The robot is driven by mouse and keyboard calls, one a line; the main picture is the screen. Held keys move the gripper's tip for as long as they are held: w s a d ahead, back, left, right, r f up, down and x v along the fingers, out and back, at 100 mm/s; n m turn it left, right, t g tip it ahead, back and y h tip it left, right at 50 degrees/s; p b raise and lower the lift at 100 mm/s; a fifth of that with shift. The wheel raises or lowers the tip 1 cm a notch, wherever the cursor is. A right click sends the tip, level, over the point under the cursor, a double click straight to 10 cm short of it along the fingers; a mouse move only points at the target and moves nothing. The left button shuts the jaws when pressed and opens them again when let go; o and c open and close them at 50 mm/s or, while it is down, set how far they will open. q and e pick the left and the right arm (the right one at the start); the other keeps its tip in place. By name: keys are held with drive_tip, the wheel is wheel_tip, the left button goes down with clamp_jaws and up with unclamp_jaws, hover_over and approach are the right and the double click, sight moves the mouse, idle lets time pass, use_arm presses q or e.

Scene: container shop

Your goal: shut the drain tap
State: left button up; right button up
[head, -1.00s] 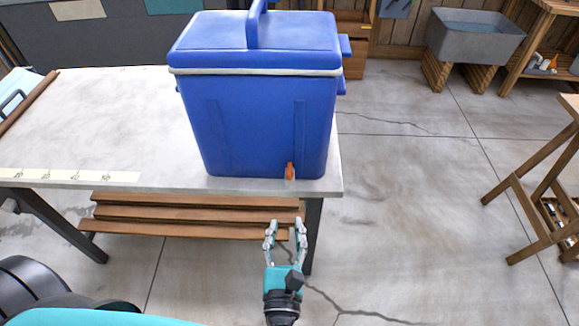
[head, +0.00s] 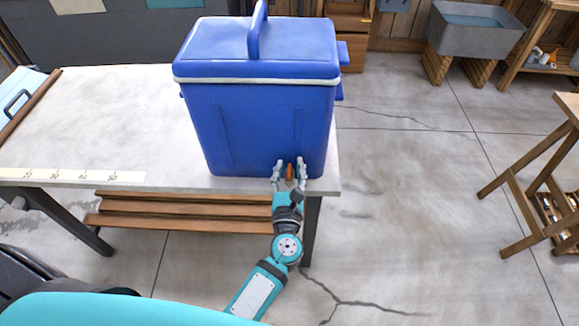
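A blue cooler (head: 262,115) with a closed lid and a raised handle stands at the right end of the table. The small orange drain tap (head: 290,172) sticks out low on its front face, near the right corner. My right gripper is not in view.
The pale table (head: 110,120) carries a ruler strip (head: 75,176) along its front edge. Wooden slats (head: 180,210) lie below it. A grey sink (head: 475,38) stands at the back right and a wooden stand (head: 545,185) at the right. The floor between is clear.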

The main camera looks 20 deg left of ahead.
use_arm(q)
drive_tip(key=shift+c, duration=0.2)
clamp_jaws()
